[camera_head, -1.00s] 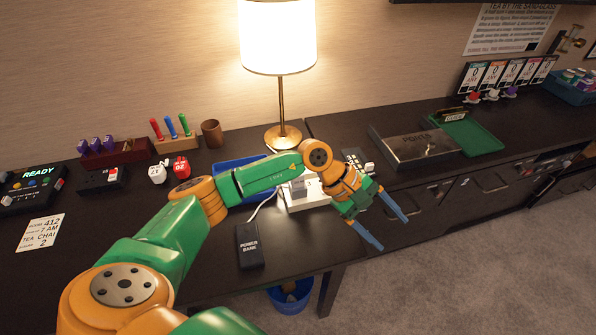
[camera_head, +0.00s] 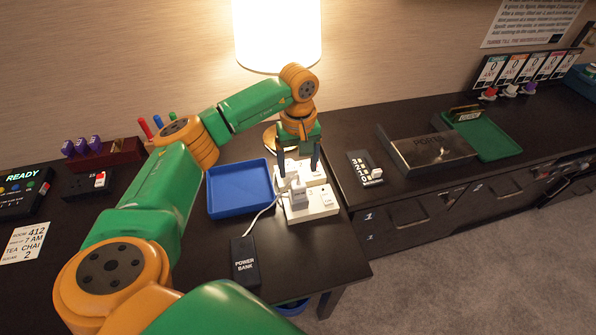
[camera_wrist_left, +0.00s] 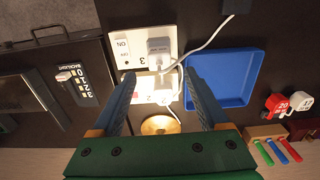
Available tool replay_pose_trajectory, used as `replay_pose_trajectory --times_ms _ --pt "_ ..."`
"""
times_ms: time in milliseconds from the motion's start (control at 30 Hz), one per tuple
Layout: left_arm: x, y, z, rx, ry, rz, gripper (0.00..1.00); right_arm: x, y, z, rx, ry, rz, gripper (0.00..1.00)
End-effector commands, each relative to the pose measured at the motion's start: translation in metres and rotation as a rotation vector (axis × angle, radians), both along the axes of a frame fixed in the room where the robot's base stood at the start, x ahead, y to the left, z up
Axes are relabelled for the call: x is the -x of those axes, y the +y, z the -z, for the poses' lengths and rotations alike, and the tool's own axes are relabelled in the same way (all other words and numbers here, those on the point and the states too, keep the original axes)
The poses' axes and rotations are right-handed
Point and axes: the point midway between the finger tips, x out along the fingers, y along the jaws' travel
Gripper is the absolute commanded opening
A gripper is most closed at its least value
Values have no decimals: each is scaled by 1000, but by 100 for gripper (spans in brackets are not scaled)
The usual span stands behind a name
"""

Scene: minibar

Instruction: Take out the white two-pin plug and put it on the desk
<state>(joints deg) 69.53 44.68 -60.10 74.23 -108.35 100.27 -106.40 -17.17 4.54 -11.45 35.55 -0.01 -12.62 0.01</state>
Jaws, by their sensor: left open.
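A white socket strip (camera_head: 318,208) with switches stands on the dark desk (camera_head: 215,255) and also shows in the wrist view (camera_wrist_left: 124,58). A second pale plug (camera_wrist_left: 163,88) sits farther down, by the number 2, between my finger lines. I cannot tell which has two pins. My left gripper (camera_head: 298,168) points down over the strip, open and empty, its fingers (camera_wrist_left: 159,78) either side of the second plug. My right gripper is not in view.
An empty blue tray (camera_head: 240,211) lies left of the strip. A black power bank (camera_head: 245,262) lies in front. The lamp (camera_head: 277,35) stands close behind my arm. A backlight slider panel (camera_head: 365,168) is on the right. The desk left of the power bank is clear.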

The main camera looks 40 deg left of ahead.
Motion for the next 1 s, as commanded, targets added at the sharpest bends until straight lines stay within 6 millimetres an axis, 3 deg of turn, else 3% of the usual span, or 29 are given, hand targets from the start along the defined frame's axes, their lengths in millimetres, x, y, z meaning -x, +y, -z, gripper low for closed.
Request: replay_pose_trajectory --times_ms 267,700,1000 --pt "0 -1 19 1 0 0 78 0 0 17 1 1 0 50" --pt "0 0 84 1 0 0 78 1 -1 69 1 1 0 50" --pt "0 -1 90 2 -1 0 78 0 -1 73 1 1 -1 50"
